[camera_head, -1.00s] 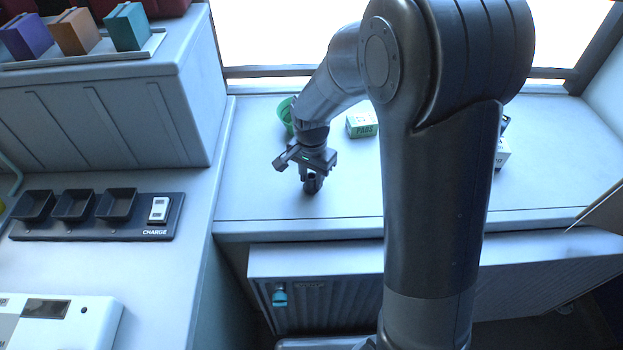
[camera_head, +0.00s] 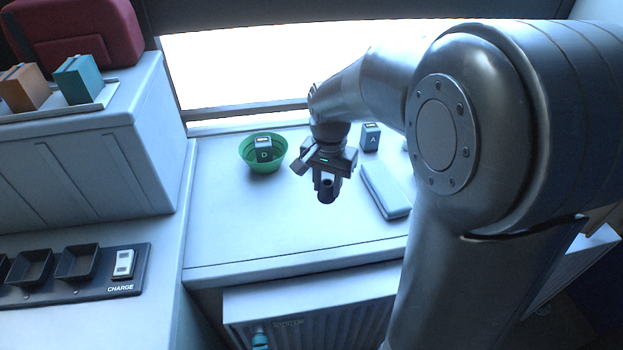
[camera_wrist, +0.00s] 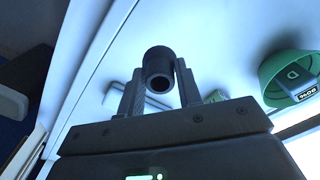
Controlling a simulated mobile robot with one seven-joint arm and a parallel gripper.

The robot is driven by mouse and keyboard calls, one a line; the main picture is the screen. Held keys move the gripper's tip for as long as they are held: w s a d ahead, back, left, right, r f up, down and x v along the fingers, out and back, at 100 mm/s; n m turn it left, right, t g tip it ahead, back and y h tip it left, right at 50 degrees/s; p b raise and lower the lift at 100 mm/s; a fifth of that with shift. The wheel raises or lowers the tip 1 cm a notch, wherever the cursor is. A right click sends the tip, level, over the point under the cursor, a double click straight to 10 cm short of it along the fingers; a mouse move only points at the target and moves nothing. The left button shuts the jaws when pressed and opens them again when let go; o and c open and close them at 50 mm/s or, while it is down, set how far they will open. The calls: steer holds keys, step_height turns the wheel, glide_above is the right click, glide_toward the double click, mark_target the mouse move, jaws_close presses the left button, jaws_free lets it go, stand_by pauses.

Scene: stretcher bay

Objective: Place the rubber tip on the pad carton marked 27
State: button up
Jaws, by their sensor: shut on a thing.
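My gripper (camera_head: 328,176) hangs over the counter, pointing down, in the head view. In the wrist view my gripper (camera_wrist: 158,88) is shut on the rubber tip (camera_wrist: 158,62), a dark hollow cylinder held between both fingers with its round opening facing the camera. The tip also shows as a dark stub (camera_head: 327,191) below the jaws in the head view, above the counter. No carton marked 27 can be read in the current views. A small pale green thing (camera_wrist: 215,96) beside the right finger in the wrist view is too small to identify.
A green bowl (camera_head: 246,158) holding a block marked D (camera_head: 264,153) stands left of my gripper. A block marked A (camera_head: 370,138) and a flat grey case (camera_head: 384,196) are to its right. The counter (camera_head: 240,225) is clear in front. A window is behind.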

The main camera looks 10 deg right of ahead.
steer(key=w+d+r+m, duration=0.1)
steer(key=w+d+r, duration=0.1)
steer(key=w+d, duration=0.6)
steer(key=w+d+r+m, duration=0.1)
steer(key=w+d+r, duration=0.2)
steer(key=w+d, duration=0.55)
steer(key=w+a+f, duration=0.2)
steer(key=a, duration=0.2)
steer(key=w+a+f, duration=0.2)
steer(key=w+a, duration=0.1)
steer(key=a, duration=0.1)
steer(key=w+a+f, duration=0.3)
steer(key=shift+a, duration=0.4)
steer(key=shift+f, duration=2)
steer(key=shift+f, duration=0.15)
steer(key=o, duration=1)
steer(key=shift+c, duration=0.2)
